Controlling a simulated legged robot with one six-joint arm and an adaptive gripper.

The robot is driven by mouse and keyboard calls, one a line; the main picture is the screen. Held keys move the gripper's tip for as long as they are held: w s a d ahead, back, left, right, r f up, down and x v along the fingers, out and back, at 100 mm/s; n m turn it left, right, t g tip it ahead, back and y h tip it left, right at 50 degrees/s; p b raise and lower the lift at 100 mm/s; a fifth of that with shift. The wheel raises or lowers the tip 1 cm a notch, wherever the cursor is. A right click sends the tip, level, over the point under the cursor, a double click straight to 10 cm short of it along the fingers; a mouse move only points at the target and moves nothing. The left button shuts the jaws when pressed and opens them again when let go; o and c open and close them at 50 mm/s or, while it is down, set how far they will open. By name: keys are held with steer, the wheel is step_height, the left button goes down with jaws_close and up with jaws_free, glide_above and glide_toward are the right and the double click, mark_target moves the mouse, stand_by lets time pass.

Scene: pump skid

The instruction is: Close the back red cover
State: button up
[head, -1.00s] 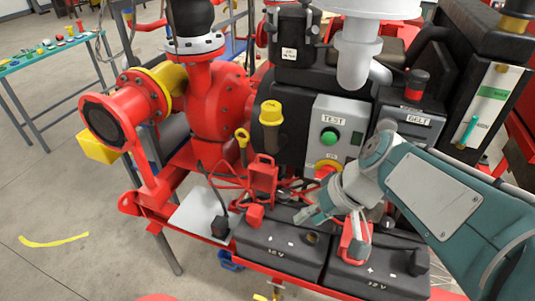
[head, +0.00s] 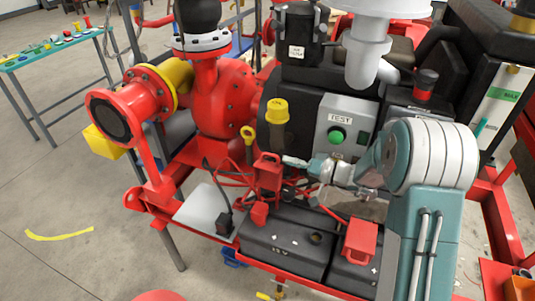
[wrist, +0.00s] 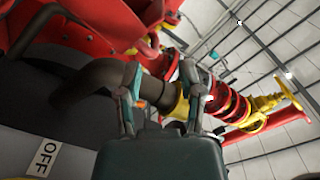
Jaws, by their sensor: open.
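The back red cover (head: 267,172) stands upright at the rear edge of the left black battery (head: 285,243) in the head view. A second red cover (head: 360,241) lies flat on the right battery, close to my arm. My gripper (head: 298,172) is just right of the back cover's upper part, pointing left, apart from it as far as I can tell. In the wrist view my gripper (wrist: 160,103) shows two spread fingers with nothing held between them. I cannot make out the back cover for certain in the wrist view.
Red cables (head: 230,172) run behind the back cover. A yellow-capped post (head: 277,112) and the TEST panel with its green button (head: 337,135) stand behind my gripper. A small red block (head: 259,213) sits at the left battery's edge. A dark pipe (wrist: 95,75) is close in the wrist view.

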mark_target(274, 156)
steer(key=shift+t, duration=0.4)
steer(key=x, duration=0.7)
steer(key=shift+w+a+f, duration=0.15)
steer(key=shift+w+f, duration=0.2)
steer(key=shift+w, duration=0.05)
jaws_close()
